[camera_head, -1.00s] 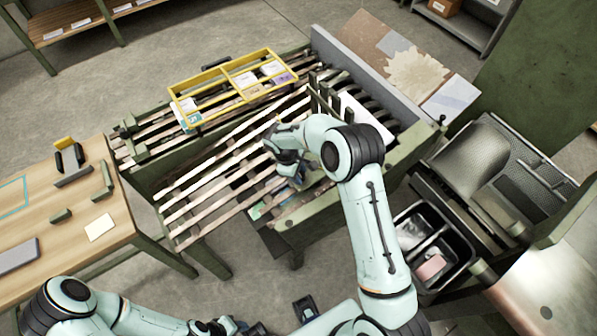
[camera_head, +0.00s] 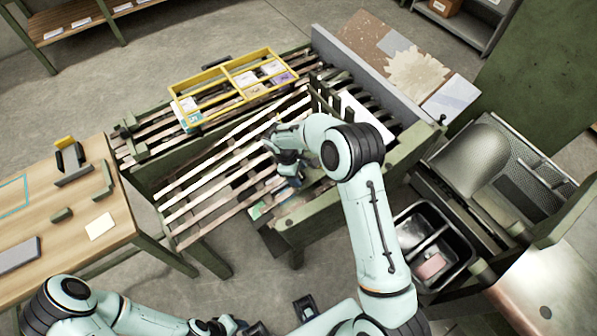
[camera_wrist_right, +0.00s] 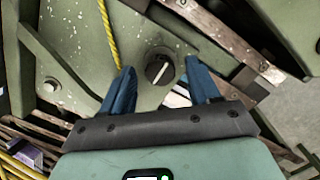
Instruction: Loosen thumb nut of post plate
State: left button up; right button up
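In the right wrist view, the thumb nut (camera_wrist_right: 159,67) is a round black knob with a pale line across its face. It sits on a green, paint-chipped post plate (camera_wrist_right: 78,35). My right gripper (camera_wrist_right: 160,82) is open, with its blue fingers on either side of the knob and gaps between them and it. In the head view my right gripper (camera_head: 276,142) is over the slatted rack, and the knob cannot be made out there. My left gripper (camera_head: 222,325) is low at the bottom edge, partly hidden, and its fingers are unclear.
A yellow divided tray (camera_head: 222,75) with cards rests on the slatted rack (camera_head: 205,185). A wooden table (camera_head: 60,200) with small parts stands at left. A black bin (camera_head: 432,245) is at right. A yellow rope (camera_wrist_right: 109,35) hangs close to the knob in the wrist view.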

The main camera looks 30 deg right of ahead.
jog(key=v, duration=1.3)
jog(key=shift+r+p, duration=0.2)
jog(key=shift+p, duration=0.1)
